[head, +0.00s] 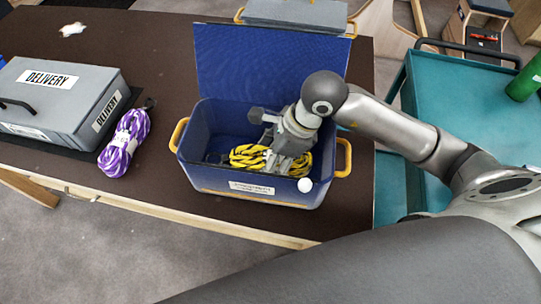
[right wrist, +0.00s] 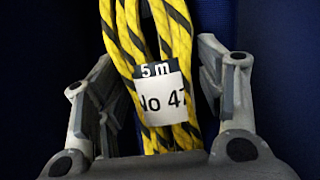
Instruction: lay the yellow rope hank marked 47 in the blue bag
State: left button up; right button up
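The yellow and black rope hank (head: 248,157) lies low inside the blue bag (head: 240,186), which stands open on the brown table. In the right wrist view the hank (right wrist: 178,50) carries a white label reading "No 47" below a "5 m" band. My right gripper (head: 275,165) reaches down into the bag over the middle of the hank. Its fingers (right wrist: 155,75) are spread, one on each side of the strands, with a dark gap beside the left finger. The fingertips' contact with the rope is hard to make out. My left gripper is not in view.
A grey "DELIVERY" box (head: 45,95) stands left on the table, with a purple and white rope hank (head: 124,145) beside it. The bag's raised lid (head: 265,65) stands behind its opening. A teal cart (head: 450,95) with a green bottle (head: 525,80) is at right.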

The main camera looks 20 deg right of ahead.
jog(key=o, duration=0.4)
notch_tip(320, 180, up, 10)
dwell(0.6)
dwell(0.5)
